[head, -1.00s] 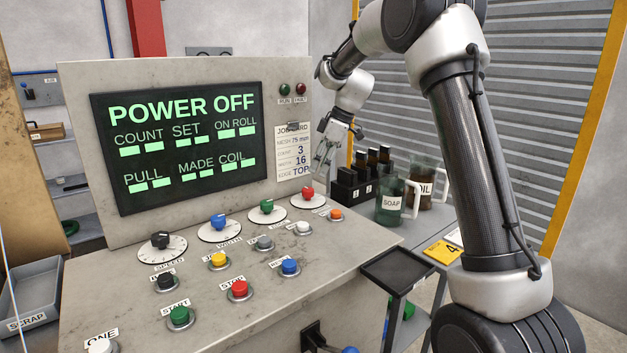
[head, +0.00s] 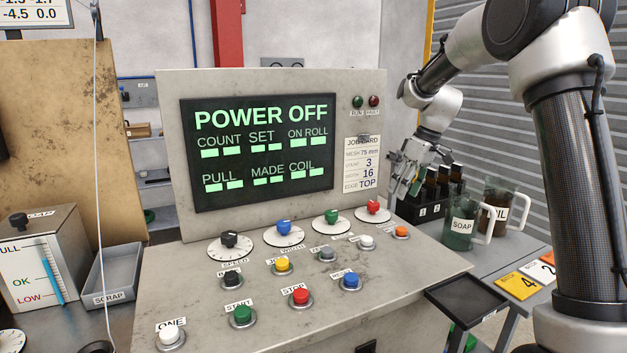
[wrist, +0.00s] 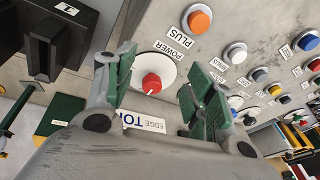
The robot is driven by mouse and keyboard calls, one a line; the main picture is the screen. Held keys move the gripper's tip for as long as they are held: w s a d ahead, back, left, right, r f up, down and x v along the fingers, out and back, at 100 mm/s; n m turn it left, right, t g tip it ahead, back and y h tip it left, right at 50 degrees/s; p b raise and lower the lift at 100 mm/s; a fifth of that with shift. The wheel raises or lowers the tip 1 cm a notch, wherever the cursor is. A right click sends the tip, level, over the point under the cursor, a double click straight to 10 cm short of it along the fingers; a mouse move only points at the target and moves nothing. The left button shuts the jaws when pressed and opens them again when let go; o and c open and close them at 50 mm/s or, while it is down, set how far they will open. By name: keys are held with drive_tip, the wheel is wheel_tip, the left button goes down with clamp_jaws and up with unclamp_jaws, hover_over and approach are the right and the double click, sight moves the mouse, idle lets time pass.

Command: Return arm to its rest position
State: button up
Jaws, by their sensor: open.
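My gripper (head: 404,178) is open and empty, to the right of the control panel's screen, above the back right of the console. In the wrist view my gripper (wrist: 160,105) has its two green-padded fingers spread wide, with the red power knob (wrist: 151,83) showing between them. That red knob (head: 373,207) sits on a white dial in the head view, apart from the fingers. The screen (head: 262,150) reads POWER OFF. My arm reaches in from the right side of the head view.
Soap (head: 461,228) and oil (head: 495,205) jugs and dark bottles (head: 440,187) stand right of the console. An empty black tray (head: 466,300) juts from its right side. Buttons and dials cover the console top. A scrap bin (head: 113,275) is at left.

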drive_tip(key=s+d+r+m+t+h, duration=0.1)
drive_tip(key=s+d+r+m, duration=0.1)
drive_tip(key=s, duration=1)
drive_tip(key=s+d+r+m+t+h, duration=0.1)
drive_tip(key=s+d+m, duration=0.2)
drive_tip(key=s, duration=0.9)
drive_tip(key=s+d+r+m+t+h, duration=0.1)
drive_tip(key=s+d+r+m, duration=0.1)
drive_tip(key=s, duration=1)
drive_tip(key=shift+s+d+r+m+t, duration=0.3)
drive_tip(key=shift+s+d+m, duration=0.1)
drive_tip(key=shift+d, duration=0.1)
